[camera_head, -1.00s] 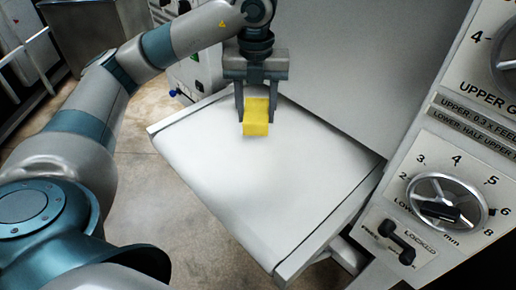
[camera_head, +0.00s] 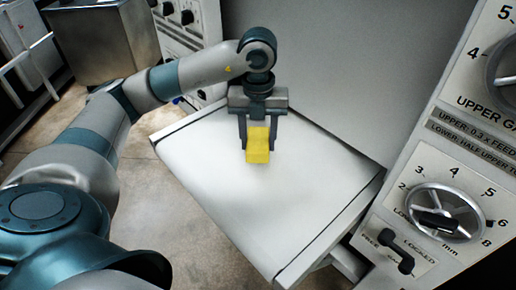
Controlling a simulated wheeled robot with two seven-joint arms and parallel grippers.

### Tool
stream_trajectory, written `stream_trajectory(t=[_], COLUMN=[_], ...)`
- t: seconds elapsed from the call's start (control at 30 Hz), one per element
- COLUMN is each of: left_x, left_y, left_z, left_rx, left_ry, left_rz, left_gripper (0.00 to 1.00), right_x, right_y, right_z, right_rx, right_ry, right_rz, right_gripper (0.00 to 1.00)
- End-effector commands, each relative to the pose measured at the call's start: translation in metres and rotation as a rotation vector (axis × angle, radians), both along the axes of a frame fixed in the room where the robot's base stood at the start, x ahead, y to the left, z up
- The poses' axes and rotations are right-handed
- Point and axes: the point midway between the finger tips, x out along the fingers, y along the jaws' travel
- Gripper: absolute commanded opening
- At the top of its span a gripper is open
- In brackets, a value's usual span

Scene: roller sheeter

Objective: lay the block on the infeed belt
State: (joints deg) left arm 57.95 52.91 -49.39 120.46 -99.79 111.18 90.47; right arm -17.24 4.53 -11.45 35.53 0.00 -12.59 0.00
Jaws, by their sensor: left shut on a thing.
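A yellow block (camera_head: 258,148) is between the fingers of my left gripper (camera_head: 259,134), which is shut on it. The gripper points down over the white infeed belt (camera_head: 225,185), over its upper middle part. The block's underside is low at the belt surface; I cannot tell whether it touches the belt or is slightly above it. My right gripper is not in view.
A control panel with a gap dial (camera_head: 445,212) and a lock lever (camera_head: 396,251) stands to the right. A grey machine wall (camera_head: 330,70) rises behind the belt. A metal bin (camera_head: 100,45) is at the upper left. The belt's near part is bare.

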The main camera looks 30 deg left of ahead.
Motion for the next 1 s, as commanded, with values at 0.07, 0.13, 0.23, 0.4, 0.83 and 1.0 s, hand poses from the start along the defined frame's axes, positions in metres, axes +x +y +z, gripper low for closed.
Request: stream_trajectory(t=[0.07,0.13,0.23,0.4,0.83,1.0], left_x=[0.000,-0.001,-0.001,-0.001,0.000,0.000], left_y=[0.000,0.000,0.000,0.000,0.000,0.000], left_z=[-0.001,-0.006,-0.016,-0.034,-0.041,-0.040], left_rx=[0.000,0.001,0.001,0.001,0.001,0.000], left_ry=[0.000,0.002,0.003,0.002,-0.001,0.000], left_rz=[0.000,0.000,0.000,0.001,0.000,0.000], left_gripper=[0.16,0.16,0.16,0.16,0.16,0.64], right_x=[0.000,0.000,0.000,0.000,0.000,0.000], right_y=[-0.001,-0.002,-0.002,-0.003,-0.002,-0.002], right_z=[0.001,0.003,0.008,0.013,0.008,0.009], right_rx=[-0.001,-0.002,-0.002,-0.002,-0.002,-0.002], right_ry=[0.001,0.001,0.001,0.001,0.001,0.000], right_rz=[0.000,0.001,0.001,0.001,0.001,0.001], right_gripper=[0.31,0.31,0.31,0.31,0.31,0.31])
